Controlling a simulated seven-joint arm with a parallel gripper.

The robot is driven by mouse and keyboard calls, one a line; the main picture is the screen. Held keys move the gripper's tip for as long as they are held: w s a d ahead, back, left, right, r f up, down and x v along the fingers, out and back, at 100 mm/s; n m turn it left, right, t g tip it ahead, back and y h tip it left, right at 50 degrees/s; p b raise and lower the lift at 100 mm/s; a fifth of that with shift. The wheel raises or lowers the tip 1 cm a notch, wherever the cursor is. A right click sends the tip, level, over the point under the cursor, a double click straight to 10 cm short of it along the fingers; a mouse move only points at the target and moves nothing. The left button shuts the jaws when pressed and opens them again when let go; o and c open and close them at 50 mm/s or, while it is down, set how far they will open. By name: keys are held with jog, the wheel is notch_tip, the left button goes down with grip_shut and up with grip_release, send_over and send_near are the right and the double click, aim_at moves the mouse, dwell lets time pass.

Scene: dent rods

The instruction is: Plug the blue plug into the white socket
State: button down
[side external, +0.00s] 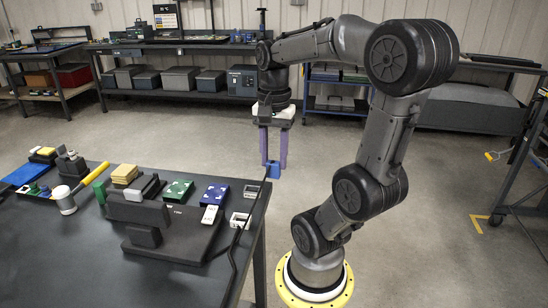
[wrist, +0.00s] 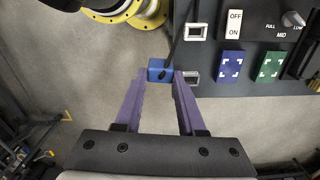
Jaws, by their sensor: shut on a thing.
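The blue plug (side external: 273,172) is between the purple fingertips of my gripper (side external: 274,163), which are shut on it. It hangs in the air just off the right edge of the table. In the wrist view the plug (wrist: 157,64) sits between the fingertips (wrist: 161,78), with a black cable leaving it. Two white-framed sockets are on the table near that edge: one (side external: 250,191) close to the plug, another (side external: 240,220) nearer the camera. In the wrist view one socket (wrist: 192,77) is just right of the plug and apart from it; the other (wrist: 195,31) is further up.
A white ON/OFF switch (side external: 210,214), a green block (side external: 178,190) and a blue block (side external: 215,194) stand left of the sockets. A black cable (side external: 233,265) runs along the table's right edge. A yellow-handled hammer (side external: 95,174) lies further left. Open floor lies beyond the edge.

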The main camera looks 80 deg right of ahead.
jog(key=shift+n, duration=0.6)
jog(key=shift+w+a+f, duration=0.45)
jog(key=shift+w+f, duration=0.85)
jog(key=shift+f, duration=0.6)
jog(key=shift+w+a+f, duration=0.4)
jog(key=shift+w+f, duration=0.95)
jog(key=shift+f, duration=0.55)
jog(key=shift+w+a+f, duration=0.45)
jog(key=shift+w+f, duration=0.85)
jog(key=shift+f, duration=0.6)
jog(key=shift+f, duration=0.65)
jog(key=shift+c, duration=2.1)
grip_release()
jog(key=shift+o, duration=0.3)
jog(key=o, duration=0.4)
jog(key=shift+c, duration=0.2)
jog(key=shift+r, duration=0.1)
